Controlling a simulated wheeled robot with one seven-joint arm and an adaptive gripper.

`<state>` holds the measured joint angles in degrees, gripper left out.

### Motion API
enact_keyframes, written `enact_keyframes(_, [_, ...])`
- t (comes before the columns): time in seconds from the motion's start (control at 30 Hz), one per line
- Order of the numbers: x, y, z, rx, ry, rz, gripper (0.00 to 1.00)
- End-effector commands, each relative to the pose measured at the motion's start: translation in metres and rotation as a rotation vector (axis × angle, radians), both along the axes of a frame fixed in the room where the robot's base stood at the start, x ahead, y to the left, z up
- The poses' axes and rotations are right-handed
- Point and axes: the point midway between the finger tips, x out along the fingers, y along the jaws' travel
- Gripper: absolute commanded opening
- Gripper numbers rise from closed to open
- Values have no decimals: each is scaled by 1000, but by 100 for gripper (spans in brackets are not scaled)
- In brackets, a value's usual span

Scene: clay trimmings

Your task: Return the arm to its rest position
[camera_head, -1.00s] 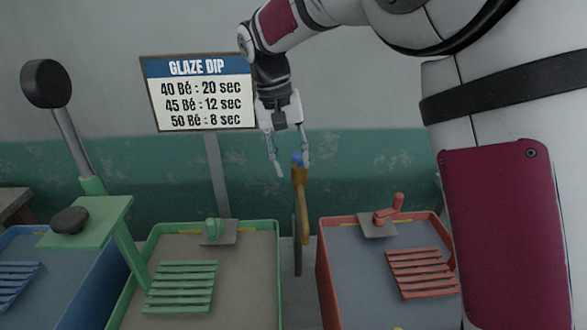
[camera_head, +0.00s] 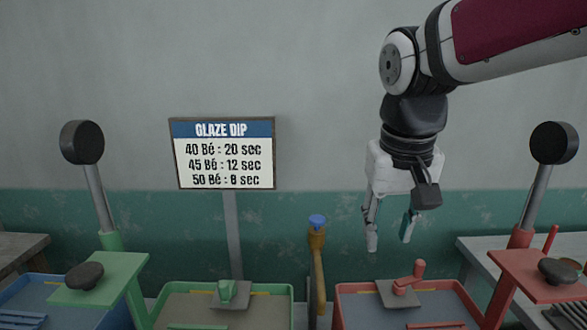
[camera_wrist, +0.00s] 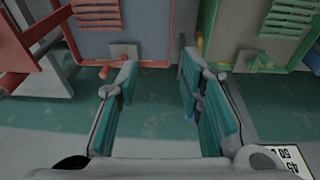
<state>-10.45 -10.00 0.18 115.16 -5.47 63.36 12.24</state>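My gripper (camera_head: 390,243) hangs from my arm in the right half of the head view, fingers pointing down and spread apart with nothing between them. It is above and behind the red tub (camera_head: 350,305), in front of the green lower wall. In the wrist view my gripper's (camera_wrist: 158,95) two teal-padded fingers stand apart over bare wall and floor, with no object between them. My upper arm reaches in from the top right of the head view.
A green tub (camera_head: 168,304) stands left of the red one, with a blue-capped tan post (camera_head: 317,252) between them. A glaze dip sign (camera_head: 223,153) stands behind. Space above the tubs is open.

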Motion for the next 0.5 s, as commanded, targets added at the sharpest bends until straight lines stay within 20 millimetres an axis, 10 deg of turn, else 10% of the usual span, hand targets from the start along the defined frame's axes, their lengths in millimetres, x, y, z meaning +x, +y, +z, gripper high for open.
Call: enact_keyframes(0.5, [-134,-46,-28,44,-223,4,35])
